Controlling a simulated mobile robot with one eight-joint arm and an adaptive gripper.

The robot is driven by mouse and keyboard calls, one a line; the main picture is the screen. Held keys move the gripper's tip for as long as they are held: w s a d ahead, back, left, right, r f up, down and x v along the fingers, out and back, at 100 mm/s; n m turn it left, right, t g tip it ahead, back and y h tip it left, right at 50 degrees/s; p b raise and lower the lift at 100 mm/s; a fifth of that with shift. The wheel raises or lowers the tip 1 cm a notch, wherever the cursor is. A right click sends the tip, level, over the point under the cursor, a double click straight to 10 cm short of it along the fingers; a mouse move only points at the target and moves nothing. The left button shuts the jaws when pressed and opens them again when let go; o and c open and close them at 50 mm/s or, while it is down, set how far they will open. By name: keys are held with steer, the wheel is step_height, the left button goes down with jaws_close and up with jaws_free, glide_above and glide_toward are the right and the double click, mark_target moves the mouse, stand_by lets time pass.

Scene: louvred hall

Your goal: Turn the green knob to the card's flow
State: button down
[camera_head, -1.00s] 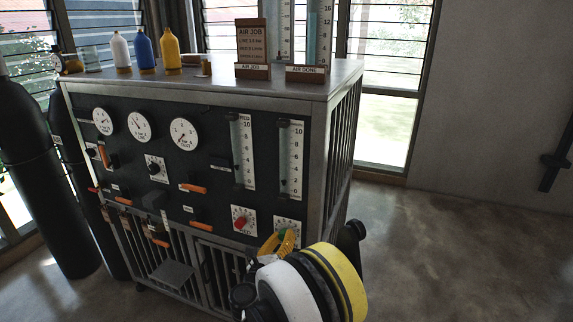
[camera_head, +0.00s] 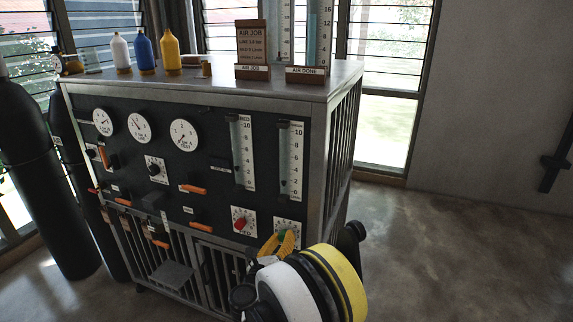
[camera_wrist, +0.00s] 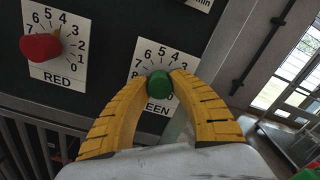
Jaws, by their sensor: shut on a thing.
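The green knob (camera_wrist: 159,84) shows in the wrist view on a white dial plate with numbers, its label partly hidden. It also shows small in the head view (camera_head: 287,237). My gripper (camera_wrist: 160,76) has its two yellow fingers shut on the knob, one on each side; it is at the cabinet's lower right in the head view (camera_head: 279,243). The fingers cover part of the dial, and I cannot read the knob's setting. The AIR JOB card (camera_head: 251,42) stands on the cabinet top; its small lines are hard to read. The right flow tube (camera_head: 291,150) has a 0 to 10 scale.
The red knob (camera_wrist: 41,47) sits left of the green one on its RED dial. The left flow tube (camera_head: 243,150), round gauges and orange-handled valves fill the panel. An AIR DONE holder (camera_head: 305,74) stands on top. Dark cylinders (camera_head: 40,180) stand left; the floor at right is clear.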

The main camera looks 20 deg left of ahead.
steer(key=c, duration=1.1)
jaws_free()
steer(key=shift+c, duration=0.2)
steer(key=s, duration=0.7)
steer(key=shift+a, duration=0.25)
steer(key=s, duration=0.7)
steer(key=shift+s+a, duration=0.2)
steer(key=shift+a, duration=0.15)
